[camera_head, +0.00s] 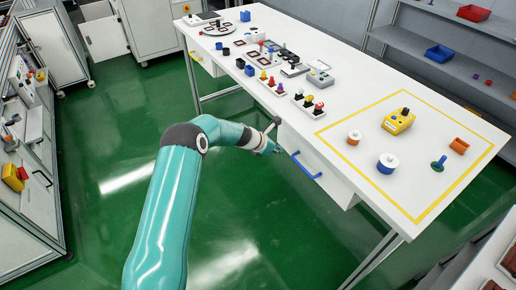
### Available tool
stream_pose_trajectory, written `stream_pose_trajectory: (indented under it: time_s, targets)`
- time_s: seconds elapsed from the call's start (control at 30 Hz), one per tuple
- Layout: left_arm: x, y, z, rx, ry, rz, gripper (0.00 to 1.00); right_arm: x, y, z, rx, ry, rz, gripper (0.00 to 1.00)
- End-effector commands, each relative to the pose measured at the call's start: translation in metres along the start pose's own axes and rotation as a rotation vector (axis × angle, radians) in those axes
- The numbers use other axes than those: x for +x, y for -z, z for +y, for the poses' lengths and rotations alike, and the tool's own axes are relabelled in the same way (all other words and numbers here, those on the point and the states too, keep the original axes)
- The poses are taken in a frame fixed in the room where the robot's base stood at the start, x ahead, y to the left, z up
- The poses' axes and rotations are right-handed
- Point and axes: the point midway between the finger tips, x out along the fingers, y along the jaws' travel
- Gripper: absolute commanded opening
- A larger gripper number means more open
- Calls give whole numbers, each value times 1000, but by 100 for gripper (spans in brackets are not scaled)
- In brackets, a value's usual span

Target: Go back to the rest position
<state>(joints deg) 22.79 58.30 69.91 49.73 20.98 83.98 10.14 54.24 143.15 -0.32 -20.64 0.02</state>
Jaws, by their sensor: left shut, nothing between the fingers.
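My left arm, teal with a dark joint, reaches up from the bottom of the head view and bends right. Its left gripper (272,140) is small in the picture, in front of the long white table's (345,75) near edge. It is near the drawer front with the blue handle (307,166). The gripper is shut and holds nothing. I cannot tell whether it touches the table or drawer. My right gripper is not in view.
Shelves (450,62) stand behind. Green floor (120,200) is open left of the arm.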

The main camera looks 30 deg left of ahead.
Motion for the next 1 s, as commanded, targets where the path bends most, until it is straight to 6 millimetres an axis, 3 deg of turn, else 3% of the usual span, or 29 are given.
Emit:
stream_pose_trajectory:
  time_s: [0.3,0.53,0.83,0.93,1.0]
  targets:
    - [-64,1,2,1,-2,1,0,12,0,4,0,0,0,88]
    - [-94,2,2,1,-1,3,0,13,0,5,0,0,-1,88]
    - [-95,-3,-7,12,14,1,0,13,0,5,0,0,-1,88]
    - [-80,-4,-32,28,59,14,0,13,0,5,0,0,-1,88]
    - [-67,8,-61,39,114,46,0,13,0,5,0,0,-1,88]
